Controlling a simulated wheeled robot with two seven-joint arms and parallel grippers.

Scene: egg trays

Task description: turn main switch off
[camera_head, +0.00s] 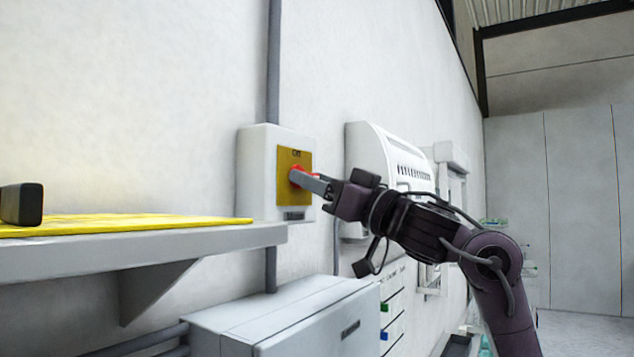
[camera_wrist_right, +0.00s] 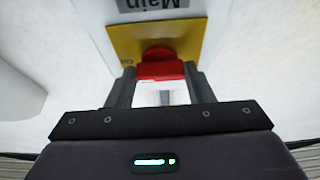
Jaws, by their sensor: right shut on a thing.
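The main switch is a white box (camera_head: 256,172) on the wall with a yellow plate (camera_head: 306,158) and a red knob. In the right wrist view the yellow plate (camera_wrist_right: 188,32) and a grey "Main" label (camera_wrist_right: 150,4) appear upside down. My right gripper (camera_head: 314,183) reaches the switch from the right and is shut on the red knob (camera_wrist_right: 160,69), with one finger on each side of it. The fingers partly hide the knob in the head view. My left gripper is not in view.
A grey shelf (camera_head: 140,245) with a yellow mat (camera_head: 120,222) and a dark object (camera_head: 22,204) juts out at the left. A grey cabinet (camera_head: 285,318) stands below the switch. A white wall unit (camera_head: 372,150) hangs behind my right arm.

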